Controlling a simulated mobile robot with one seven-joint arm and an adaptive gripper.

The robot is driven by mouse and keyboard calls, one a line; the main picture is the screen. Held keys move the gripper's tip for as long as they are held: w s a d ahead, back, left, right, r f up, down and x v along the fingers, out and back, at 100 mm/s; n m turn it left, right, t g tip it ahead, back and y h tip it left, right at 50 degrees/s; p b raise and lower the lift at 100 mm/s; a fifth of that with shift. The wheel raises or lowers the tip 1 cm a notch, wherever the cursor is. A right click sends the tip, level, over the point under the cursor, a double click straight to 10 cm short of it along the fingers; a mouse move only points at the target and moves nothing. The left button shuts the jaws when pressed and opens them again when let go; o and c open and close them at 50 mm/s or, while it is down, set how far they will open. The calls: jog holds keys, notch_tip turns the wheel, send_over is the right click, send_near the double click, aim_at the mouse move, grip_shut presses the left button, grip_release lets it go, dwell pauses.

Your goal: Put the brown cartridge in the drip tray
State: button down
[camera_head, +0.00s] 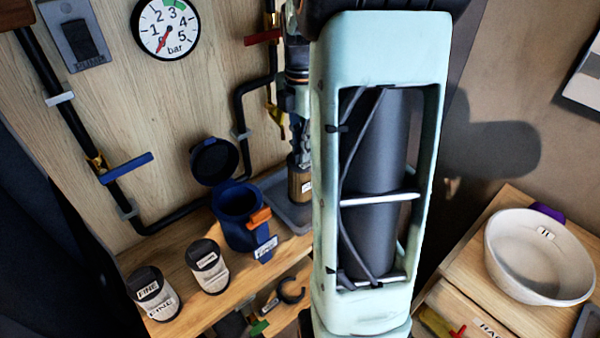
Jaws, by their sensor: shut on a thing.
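The brown cartridge (300,184) is a small upright cylinder with a pale label, at the back of the wooden bench. My gripper (301,160) is shut on its top from above. The grey drip tray (273,187) lies on the bench directly below and around the cartridge in the picture. I cannot tell whether the cartridge's bottom touches the tray. My pale green arm hides the right part of the tray.
A blue housing (238,212) with an open round lid stands left of the tray. Two labelled cartridges (207,266) (153,292) stand at the front left. Black pipes with a blue lever (126,168) run along the wall. A white bowl (540,258) sits on the right bench.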

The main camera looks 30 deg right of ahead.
aim_at(301, 167)
notch_tip(301, 167, down, 6)
jog(key=shift+r, duration=0.15)
dwell(0.3)
jog(key=shift+f+b, duration=0.2)
jog(key=shift+b, duration=0.1)
jog(key=c, duration=2)
grip_release()
notch_tip(301, 167, up, 12)
jog(key=shift+r+p, duration=0.25)
jog(key=shift+p, duration=0.4)
